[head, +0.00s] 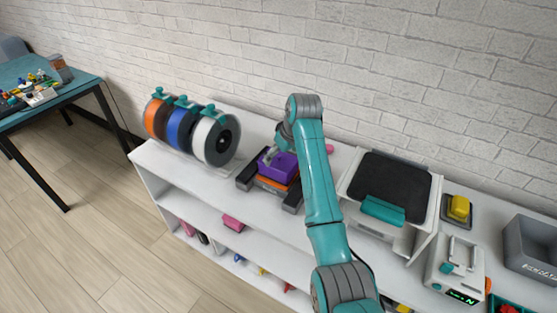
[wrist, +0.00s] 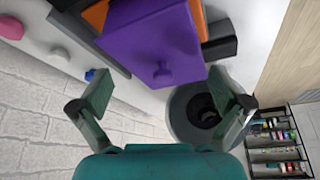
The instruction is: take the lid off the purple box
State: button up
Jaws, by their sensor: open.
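The purple box (head: 279,167) sits on an orange and dark grey holder on the white shelf top, beside my arm. In the wrist view, its purple lid (wrist: 150,35) with a small round knob (wrist: 163,70) fills the upper middle. My gripper (wrist: 168,98) is open, with its two fingers apart to the left and right of the knob's line and nothing between them. The lid lies beyond the fingertips. In the head view, my arm hides much of the gripper.
Spools of orange, blue and white (head: 213,138) stand to the left on the shelf top (head: 162,160). A black-topped machine (head: 395,182) stands to the right of my arm. A brick wall rises behind. A pink piece (head: 330,148) lies behind the box.

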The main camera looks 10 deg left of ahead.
jog(key=shift+c, duration=0.3)
jog(key=c, duration=1.5)
jog(key=shift+f, duration=0.15)
jog(key=c, duration=0.3)
